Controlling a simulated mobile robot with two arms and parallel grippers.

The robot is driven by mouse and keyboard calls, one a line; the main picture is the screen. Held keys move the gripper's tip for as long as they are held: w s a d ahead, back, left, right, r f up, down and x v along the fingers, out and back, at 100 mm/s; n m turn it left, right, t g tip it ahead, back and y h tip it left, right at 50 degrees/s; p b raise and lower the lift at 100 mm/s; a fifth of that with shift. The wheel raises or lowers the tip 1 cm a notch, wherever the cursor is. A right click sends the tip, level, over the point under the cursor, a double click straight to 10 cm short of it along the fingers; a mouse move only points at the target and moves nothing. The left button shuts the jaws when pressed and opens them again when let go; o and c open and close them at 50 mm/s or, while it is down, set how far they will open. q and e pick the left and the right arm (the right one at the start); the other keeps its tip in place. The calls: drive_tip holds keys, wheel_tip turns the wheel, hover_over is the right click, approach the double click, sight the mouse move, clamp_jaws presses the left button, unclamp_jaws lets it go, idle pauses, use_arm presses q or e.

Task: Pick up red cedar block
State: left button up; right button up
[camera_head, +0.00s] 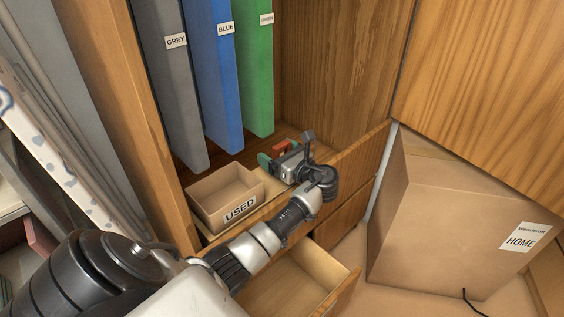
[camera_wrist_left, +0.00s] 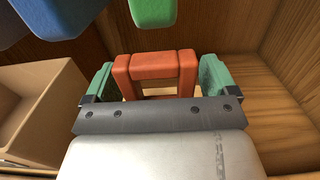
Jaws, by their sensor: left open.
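The red cedar block (camera_wrist_left: 155,68) is orange-red, with a crosspiece between two side parts, and stands on the wooden shelf. In the head view a small part of the block (camera_head: 281,147) shows past my left gripper, which hides the rest. My left gripper (camera_head: 279,157) is open, with its green-padded fingers on either side of the block. In the left wrist view the left gripper (camera_wrist_left: 155,82) has one finger close by each side of the block; I cannot tell whether they touch it. The block's lower part is hidden by the gripper body. My right gripper is not in view.
A cardboard box labelled USED (camera_head: 205,213) stands left of the gripper. Grey (camera_head: 172,75), blue (camera_head: 213,75) and green (camera_head: 252,70) binders hang above the shelf. An open drawer (camera_head: 290,290) is below my arm. A large box labelled HOME (camera_head: 430,225) stands right.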

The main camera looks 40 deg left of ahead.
use_arm(q)
drive_tip(key=c, duration=1)
drive_tip(key=shift+r, duration=0.15)
